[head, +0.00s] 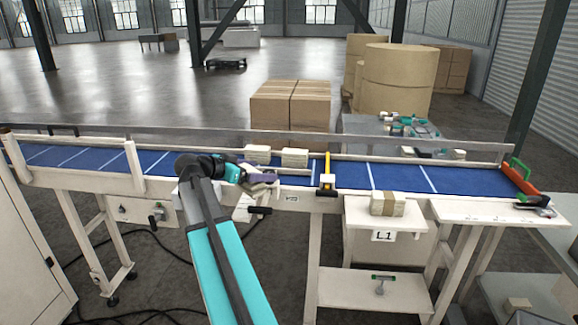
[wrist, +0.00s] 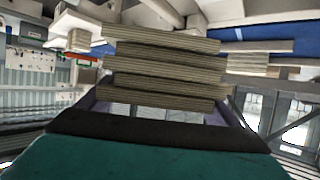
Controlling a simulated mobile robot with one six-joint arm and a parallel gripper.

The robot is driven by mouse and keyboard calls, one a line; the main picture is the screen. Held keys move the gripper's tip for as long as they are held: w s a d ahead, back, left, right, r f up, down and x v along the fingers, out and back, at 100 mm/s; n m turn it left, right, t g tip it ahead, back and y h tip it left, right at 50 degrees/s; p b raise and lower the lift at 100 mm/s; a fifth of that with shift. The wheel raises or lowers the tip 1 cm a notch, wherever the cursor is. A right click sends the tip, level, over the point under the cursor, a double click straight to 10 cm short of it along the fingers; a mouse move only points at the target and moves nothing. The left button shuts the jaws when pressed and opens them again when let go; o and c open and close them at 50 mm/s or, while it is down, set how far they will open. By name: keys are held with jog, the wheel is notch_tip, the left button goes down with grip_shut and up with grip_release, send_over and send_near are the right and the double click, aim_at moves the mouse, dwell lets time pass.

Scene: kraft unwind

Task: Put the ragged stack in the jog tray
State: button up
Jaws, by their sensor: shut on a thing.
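The ragged stack (wrist: 160,70) is pale, with several layers offset from one another. In the wrist view it sits between the purple fingers of my gripper (wrist: 160,95), which is shut on it. In the head view my gripper (head: 272,180) is at the near edge of the blue belt. No tray is plainly recognisable as the jog tray.
Another pale stack (head: 257,153) lies on the blue belt (head: 350,174) to the left. A yellow-marked post (head: 327,175) stands right of my gripper. A brown-banded stack (head: 388,204) rests on a pale stand labelled L1 (head: 384,236). The belt's right part is mostly clear.

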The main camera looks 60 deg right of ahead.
jog(key=w+a+f+n+t+y+b, duration=0.1)
jog(key=w+a+f+n+t, duration=0.25)
jog(key=w+a, duration=0.5)
jog(key=w+a+f+n+t+b, duration=0.15)
jog(key=w+a+n+t, duration=0.35)
jog(key=a, duration=0.6)
jog(key=w+a+f+n+t+y+b, duration=0.1)
jog(key=w+a+f+n+t, duration=0.15)
jog(key=w+a, duration=0.65)
jog(key=w+a+f+n+t+y, duration=0.1)
jog(key=w+a+n+t+y, duration=0.15)
jog(key=a, duration=0.75)
jog(key=w+a+f+n+t+y, duration=0.1)
jog(key=a+n+t+y, duration=0.25)
jog(key=a, duration=0.75)
jog(key=w+a+r+n+y, duration=0.2)
jog(key=a+r+n+y, duration=0.2)
jog(key=a+r+y, duration=0.1)
jog(key=shift+w+a+r+t+b, duration=0.2)
jog(key=shift+t+b, duration=0.1)
jog(key=shift+b, duration=0.1)
jog(key=shift+s, duration=0.2)
